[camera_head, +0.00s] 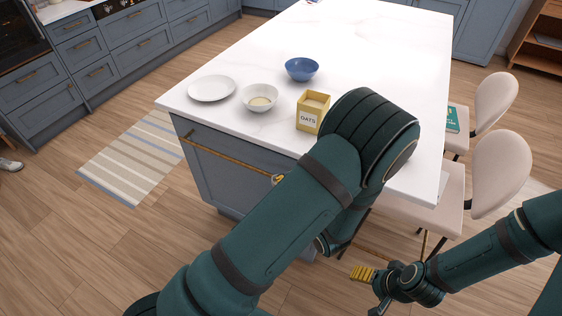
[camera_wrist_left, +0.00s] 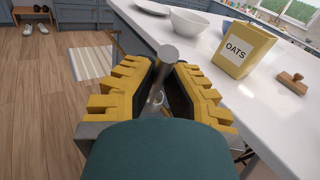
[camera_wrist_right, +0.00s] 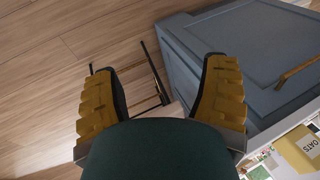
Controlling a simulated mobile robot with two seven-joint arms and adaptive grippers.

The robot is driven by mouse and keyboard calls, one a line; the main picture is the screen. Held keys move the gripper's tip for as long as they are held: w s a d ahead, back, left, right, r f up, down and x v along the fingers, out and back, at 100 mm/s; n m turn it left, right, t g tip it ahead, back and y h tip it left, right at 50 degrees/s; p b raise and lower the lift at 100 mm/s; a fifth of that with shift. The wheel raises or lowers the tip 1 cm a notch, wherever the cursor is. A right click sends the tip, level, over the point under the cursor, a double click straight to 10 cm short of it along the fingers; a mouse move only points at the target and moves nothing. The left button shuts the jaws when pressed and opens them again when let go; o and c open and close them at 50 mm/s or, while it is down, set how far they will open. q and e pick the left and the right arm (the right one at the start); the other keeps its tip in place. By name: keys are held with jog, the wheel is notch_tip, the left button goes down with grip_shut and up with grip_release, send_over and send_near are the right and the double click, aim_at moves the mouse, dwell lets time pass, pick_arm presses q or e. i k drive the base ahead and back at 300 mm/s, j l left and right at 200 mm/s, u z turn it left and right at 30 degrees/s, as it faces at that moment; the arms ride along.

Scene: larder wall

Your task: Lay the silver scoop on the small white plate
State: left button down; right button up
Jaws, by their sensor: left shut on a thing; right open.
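The small white plate (camera_head: 212,88) lies at the left end of the island top, bare; its edge shows in the left wrist view (camera_wrist_left: 152,7). My left gripper (camera_wrist_left: 166,75) is shut on a grey metal piece, seemingly the silver scoop (camera_wrist_left: 170,53). My right gripper (camera_wrist_right: 160,88) is open and empty, low beside the island (camera_head: 370,287).
A brown wooden piece (camera_wrist_left: 293,82) lies beyond the box. Pale chairs (camera_head: 500,175) line the island's right side. The far top is clear.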

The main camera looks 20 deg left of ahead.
aim_at(208, 94)
jog(key=j+z, duration=0.15)
jog(key=j, duration=0.4)
jog(key=k+j+z, duration=0.1)
jog(key=j, duration=0.4)
jog(key=k+j+z, duration=0.15)
jog(key=j, duration=0.4)
jog(key=j+z, duration=0.1)
jog(key=j, duration=0.45)
jog(key=k, duration=0.05)
